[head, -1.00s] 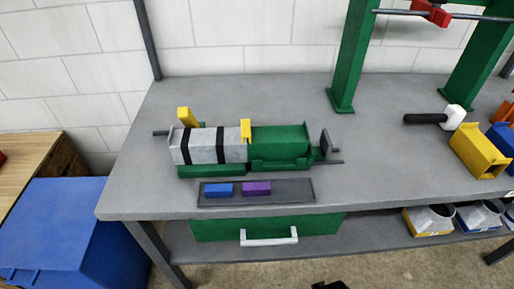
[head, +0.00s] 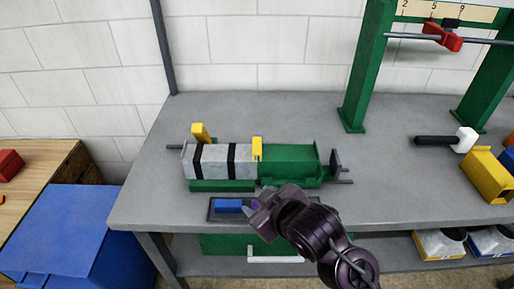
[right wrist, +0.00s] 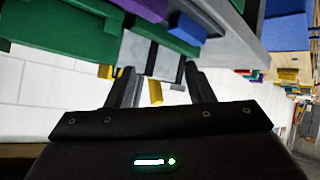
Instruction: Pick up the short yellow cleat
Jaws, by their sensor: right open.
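Two yellow pieces show on the bench fixture in the head view. One (head: 200,133) stands tilted at the back left, behind the grey duct. The other yellow piece (head: 257,148) is upright where the grey duct (head: 210,162) meets the green block (head: 289,162). I cannot tell for sure which is the short cleat. My right gripper (head: 257,204) is open and empty, in front of the fixture and over the tray. In the right wrist view one yellow piece (right wrist: 155,92) appears between the open fingers, beyond them and apart. My left gripper is out of view.
A dark tray (head: 215,216) with a blue block (head: 228,206) lies in front of the fixture; my gripper hides part of it. A mallet (head: 448,140) and a yellow bin (head: 487,178) are at the right. Green posts (head: 366,75) stand behind. The bench between is clear.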

